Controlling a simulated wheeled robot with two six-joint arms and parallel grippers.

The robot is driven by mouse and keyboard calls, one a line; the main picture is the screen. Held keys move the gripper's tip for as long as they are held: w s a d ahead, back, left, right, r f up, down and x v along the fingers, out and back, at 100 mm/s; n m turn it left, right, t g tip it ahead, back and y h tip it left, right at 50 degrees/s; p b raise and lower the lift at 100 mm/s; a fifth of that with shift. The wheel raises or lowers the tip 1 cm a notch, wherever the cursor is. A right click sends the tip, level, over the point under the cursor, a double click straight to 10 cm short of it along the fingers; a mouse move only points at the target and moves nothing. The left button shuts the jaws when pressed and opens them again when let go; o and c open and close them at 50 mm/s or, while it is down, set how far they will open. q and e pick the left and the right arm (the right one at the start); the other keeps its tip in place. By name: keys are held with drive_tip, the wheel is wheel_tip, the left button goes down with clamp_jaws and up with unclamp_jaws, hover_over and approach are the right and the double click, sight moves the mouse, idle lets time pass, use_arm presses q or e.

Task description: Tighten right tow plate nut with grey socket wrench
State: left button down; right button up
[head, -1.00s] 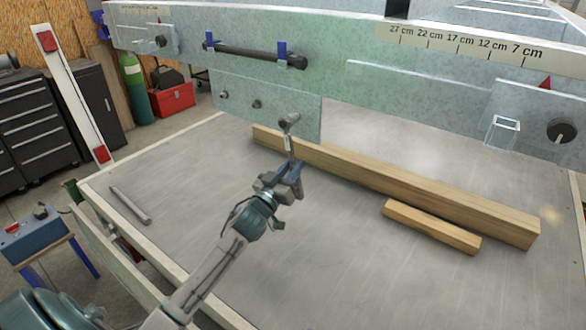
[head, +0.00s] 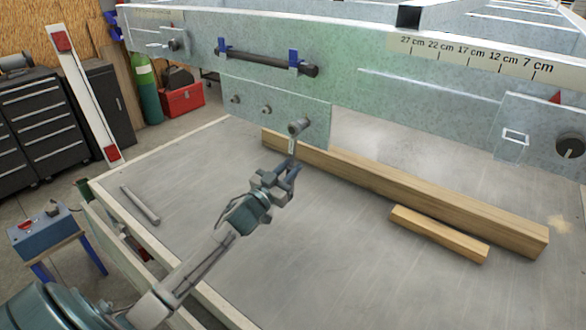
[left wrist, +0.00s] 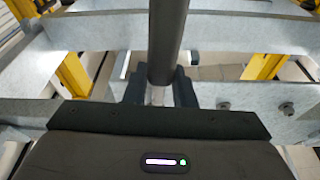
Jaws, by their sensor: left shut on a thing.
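The tow plate (head: 284,98) hangs below the galvanised trailer beam. Two nuts show on it, a left one (head: 235,99) and a middle one (head: 266,110). The grey socket wrench (head: 298,126) has its head at the plate's right end, over the right nut, which is hidden. I cannot tell how deeply it is seated. Its handle hangs down into my left gripper (head: 288,173), which is shut on it. In the left wrist view the dark wrench shaft (left wrist: 167,40) rises from between the fingers of my left gripper (left wrist: 159,92). My right gripper is out of view.
A long wooden beam (head: 420,196) and a shorter block (head: 438,234) lie on the grey tabletop (head: 330,265) right of my left arm. A grey bar (head: 140,205) lies at left. A black bar (head: 265,60) with blue clamps sits on the trailer beam above the plate.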

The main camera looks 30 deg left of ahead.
use_arm(q)
drive_tip(key=shift+a+r+m+p, duration=0.35)
drive_tip(key=shift+a+m+p, duration=0.2)
drive_tip(key=shift+m+p, duration=0.2)
drive_tip(key=shift+a+m+h+p, duration=0.25)
drive_tip(key=shift+a+h+p, duration=0.05)
drive_tip(key=shift+f, duration=0.15)
